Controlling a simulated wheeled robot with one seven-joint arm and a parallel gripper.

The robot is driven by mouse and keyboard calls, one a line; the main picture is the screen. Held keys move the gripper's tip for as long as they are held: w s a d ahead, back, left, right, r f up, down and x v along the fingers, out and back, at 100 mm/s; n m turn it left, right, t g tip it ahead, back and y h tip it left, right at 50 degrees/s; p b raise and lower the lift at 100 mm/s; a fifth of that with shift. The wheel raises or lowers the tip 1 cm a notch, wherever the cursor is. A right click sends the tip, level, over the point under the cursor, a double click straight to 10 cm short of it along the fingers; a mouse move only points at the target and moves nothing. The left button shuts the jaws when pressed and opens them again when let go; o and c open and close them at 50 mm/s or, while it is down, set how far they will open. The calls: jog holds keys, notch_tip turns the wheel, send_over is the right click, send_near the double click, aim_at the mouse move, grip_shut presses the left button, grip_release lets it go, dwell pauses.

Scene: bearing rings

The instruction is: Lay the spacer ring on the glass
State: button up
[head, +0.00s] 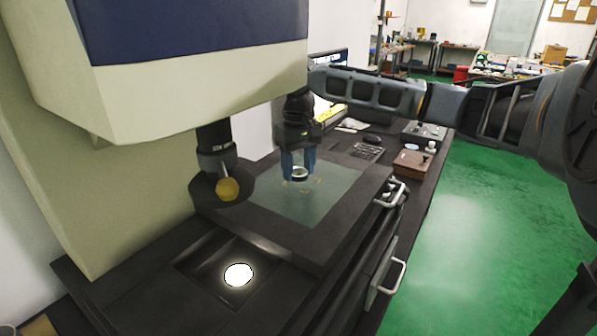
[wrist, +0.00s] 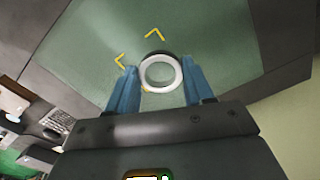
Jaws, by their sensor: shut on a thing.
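The spacer ring (wrist: 146,83), pale and round with an open centre, is between the blue fingertips of my gripper (wrist: 159,86) in the wrist view. The gripper is shut on it. In the head view the gripper (head: 299,166) points down over the glass, and the ring (head: 299,173) shows between its fingertips. The glass (head: 335,192) is a greenish plate set in a dark stage. Yellow corner marks (wrist: 154,34) lie on it close to the ring. I cannot tell whether the ring touches the glass.
A bright round light (head: 238,274) sits in the bench recess in front. A brown box (head: 412,163) and a control panel (head: 424,131) stand to the right. Metal handles (head: 391,193) edge the stage.

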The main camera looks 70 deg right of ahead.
aim_at(299, 172)
jog(key=shift+f, duration=0.95)
jog(key=shift+f, duration=0.1)
jog(key=o, duration=1.1)
notch_tip(299, 172, up, 12)
jog(key=shift+r+b, duration=0.15)
jog(key=shift+b, duration=0.2)
